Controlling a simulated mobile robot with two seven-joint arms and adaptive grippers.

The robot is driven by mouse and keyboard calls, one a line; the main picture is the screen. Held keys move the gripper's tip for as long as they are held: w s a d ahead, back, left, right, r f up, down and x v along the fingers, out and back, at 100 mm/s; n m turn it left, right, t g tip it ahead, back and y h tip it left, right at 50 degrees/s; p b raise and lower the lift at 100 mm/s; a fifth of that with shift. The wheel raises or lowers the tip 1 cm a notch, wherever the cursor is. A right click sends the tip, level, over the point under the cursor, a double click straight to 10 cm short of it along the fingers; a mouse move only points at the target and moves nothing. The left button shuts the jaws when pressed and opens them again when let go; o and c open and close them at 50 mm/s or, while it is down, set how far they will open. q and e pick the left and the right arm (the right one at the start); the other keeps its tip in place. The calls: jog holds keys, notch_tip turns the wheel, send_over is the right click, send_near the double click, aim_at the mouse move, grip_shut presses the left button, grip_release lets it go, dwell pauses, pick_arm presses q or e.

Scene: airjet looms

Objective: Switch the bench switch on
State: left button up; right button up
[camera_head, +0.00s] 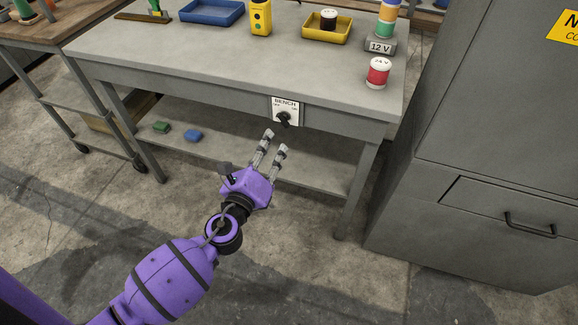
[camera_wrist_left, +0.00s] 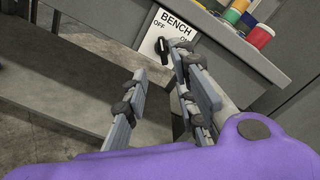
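The bench switch is a white plate with a black rotary knob (camera_head: 284,118) on the front edge of the grey workbench (camera_head: 180,60). The plate reads BENCH, with OFF at left and ON at right. In the left wrist view the knob (camera_wrist_left: 163,46) shows just beyond my fingertips; which label it points to is hard to tell. My left gripper (camera_head: 275,142) is below and slightly left of the switch, fingers pointing up at it. Its fingers are apart with nothing between them, also in the left wrist view (camera_wrist_left: 159,65). The knob appears apart from the fingers. My right gripper is not in view.
On the bench top are a blue tray (camera_head: 211,11), a yellow tester (camera_head: 261,18), a yellow tray (camera_head: 340,30), a 12 V block (camera_head: 380,46) and a red-and-white spool (camera_head: 377,74). A lower shelf (camera_head: 225,150) lies beneath. A grey cabinet (camera_head: 480,130) stands at right.

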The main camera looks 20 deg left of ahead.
aim_at(282, 123)
pick_arm(q)
jog(key=shift+w+d+r+m, duration=0.15)
jog(key=shift+w+m, duration=0.35)
jog(key=shift+w, duration=1.5)
jog(key=shift+w+d+m, duration=0.1)
jog(key=shift+w+m, duration=0.4)
jog(key=shift+w, duration=1.45)
grip_shut()
